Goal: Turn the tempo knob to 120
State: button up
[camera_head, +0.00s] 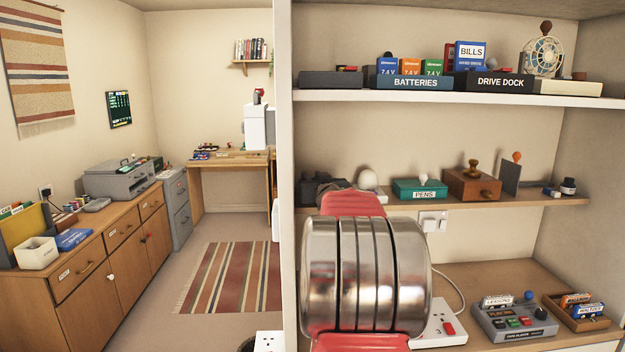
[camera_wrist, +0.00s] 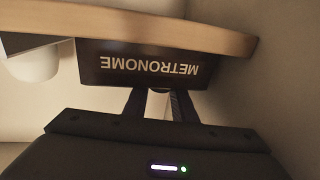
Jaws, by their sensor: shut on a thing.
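The metronome (camera_wrist: 110,75) is a dark box with white "METRONOME" lettering, upside down in the wrist view. My gripper (camera_wrist: 158,94) reaches to the box face, its two dark fingers on either side of a small knob. The jaws are shut on this tempo knob, which is mostly hidden between the fingers. Its dial marks and setting cannot be read. In the head view, my large arm link covers much of the middle, and dark shapes show above it at the left end of the middle shelf; I cannot separate gripper from metronome there.
A wooden shelf edge (camera_wrist: 150,22) runs along the metronome, with a side wall (camera_wrist: 275,90) close by. A white rounded object (camera_head: 368,179), a teal pens box (camera_head: 420,190) and a wooden box (camera_head: 471,186) stand along the middle shelf (camera_head: 540,199).

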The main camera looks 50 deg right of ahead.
jog(key=shift+s, duration=0.1)
jog(key=o, duration=0.8)
jog(key=shift+c, duration=0.2)
jog(key=shift+a, duration=0.1)
jog(key=v, duration=1.3)
jog(key=shift+s+a, duration=0.15)
jog(key=shift+s, duration=0.15)
